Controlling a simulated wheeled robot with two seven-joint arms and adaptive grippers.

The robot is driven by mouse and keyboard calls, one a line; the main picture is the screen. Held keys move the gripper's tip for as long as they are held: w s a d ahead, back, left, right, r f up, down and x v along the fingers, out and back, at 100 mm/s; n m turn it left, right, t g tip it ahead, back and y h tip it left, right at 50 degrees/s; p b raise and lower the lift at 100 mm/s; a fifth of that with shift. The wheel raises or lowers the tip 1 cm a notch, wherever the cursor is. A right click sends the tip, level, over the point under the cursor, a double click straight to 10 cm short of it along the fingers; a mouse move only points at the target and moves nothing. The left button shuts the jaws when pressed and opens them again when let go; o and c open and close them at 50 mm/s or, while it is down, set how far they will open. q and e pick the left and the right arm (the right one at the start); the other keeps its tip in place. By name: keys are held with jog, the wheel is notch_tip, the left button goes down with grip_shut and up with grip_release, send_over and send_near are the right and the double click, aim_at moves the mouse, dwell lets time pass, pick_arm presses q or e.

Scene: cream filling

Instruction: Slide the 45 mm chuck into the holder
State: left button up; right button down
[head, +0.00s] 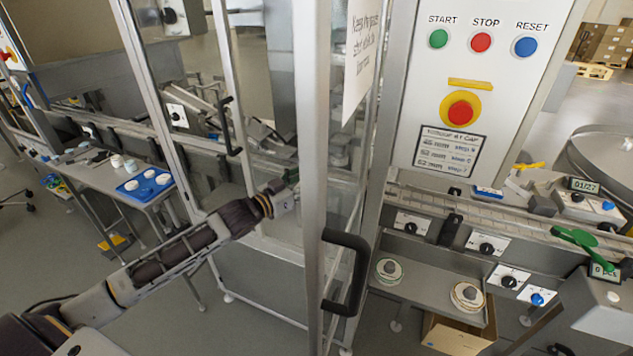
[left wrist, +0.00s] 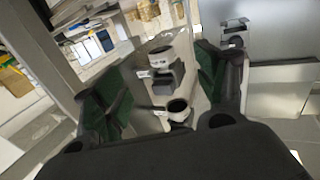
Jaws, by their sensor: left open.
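My left arm reaches in from the left of the head view, and its gripper (head: 290,188) is at the glass-panelled machine, partly hidden by the frame and panels. In the left wrist view the same gripper (left wrist: 160,82) is open, its green-padded fingers apart with nothing held. Beyond and between the fingers are a grey cylindrical part (left wrist: 163,60) with a dark block below it and a grey ring-shaped part (left wrist: 178,107) with a dark opening. Both carry small tags too small to read. I cannot tell which is the 45 mm chuck or the holder. My right gripper is not in view.
A door handle (head: 346,275) and a frame post (head: 312,150) stand just right of my left gripper. A control panel (head: 485,90) with START, STOP and RESET buttons is farther right. A side table (head: 100,175) with a blue tray (head: 145,186) stands at left.

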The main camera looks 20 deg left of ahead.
pick_arm(q)
jog(key=shift+r, duration=0.3)
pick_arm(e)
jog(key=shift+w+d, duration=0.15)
pick_arm(q)
jog(key=shift+w, duration=0.15)
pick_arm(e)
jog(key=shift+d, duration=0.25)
pick_arm(q)
jog(key=shift+p+x, duration=0.65)
jog(key=shift+x, duration=5.4)
jog(key=shift+w+d+r, duration=0.15)
jog(key=shift+w+d, duration=0.15)
jog(key=shift+w, duration=0.05)
jog(key=shift+w+d, duration=0.1)
jog(key=shift+w, duration=0.15)
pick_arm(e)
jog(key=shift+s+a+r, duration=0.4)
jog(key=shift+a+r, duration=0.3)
